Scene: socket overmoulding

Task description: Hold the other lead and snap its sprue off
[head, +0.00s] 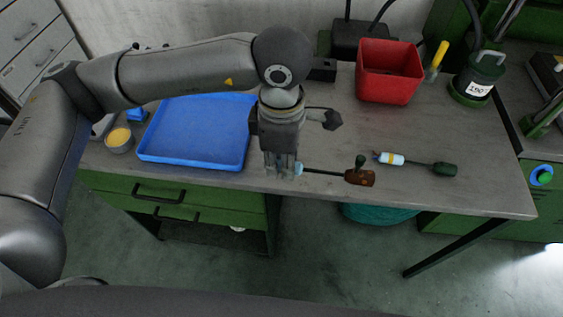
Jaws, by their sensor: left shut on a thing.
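My left gripper (282,168) points down near the front edge of the bench and is shut on the pale blue end of one lead. That lead's thin dark cable (322,171) runs right to a brown moulded socket (360,178). A dark green sprue (360,161) stands up from the brown socket. A second lead lies on the bench to the right, with a white, blue and yellow end (390,158) and a dark green moulded body (444,169). No upright sprue shows clearly on it. My right gripper is not in view.
An empty blue tray (160,157) lies left of the gripper. A red bin (388,75) stands at the back, beside a yellow-handled tool (440,54) and a dark green pot (480,76). A small tin (119,140) stands at the left. The bench (480,195) is clear at front right.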

